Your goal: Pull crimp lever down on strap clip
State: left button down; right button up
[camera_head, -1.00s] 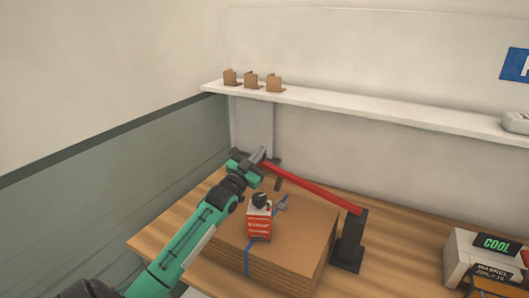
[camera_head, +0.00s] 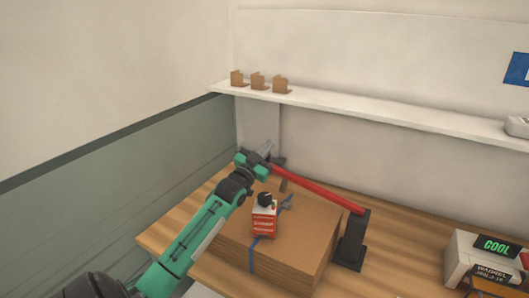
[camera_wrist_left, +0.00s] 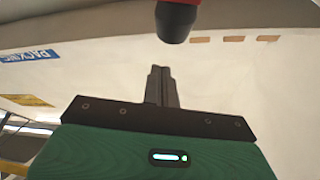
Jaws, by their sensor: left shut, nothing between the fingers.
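The long red crimp lever (camera_head: 320,190) slopes down to the right from its raised left end to a dark post (camera_head: 352,245). Its dark tip (camera_wrist_left: 175,22) shows at the top of the left wrist view. My left gripper (camera_head: 265,148) is shut and empty beside the lever's raised left end; whether they touch is not clear. Its closed fingers (camera_wrist_left: 162,85) sit below the dark tip, apart from it in the picture. A blue strap (camera_head: 252,254) runs over a flat brown cardboard stack (camera_head: 303,232). A small grey-blue piece (camera_head: 287,202), perhaps the clip, lies at the strap.
A red and white box with a black top (camera_head: 264,221) stands on the stack. A wooden table (camera_head: 390,245) carries everything. A white shelf (camera_head: 370,108) with small brown brackets (camera_head: 259,82) runs along the wall. A device marked COOL (camera_head: 494,244) sits at right.

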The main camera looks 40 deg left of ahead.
pick_arm(q)
jog(key=b+v, duration=0.4)
jog(key=v, duration=0.6)
jog(key=shift+r, duration=0.15)
jog(key=shift+s, duration=0.1)
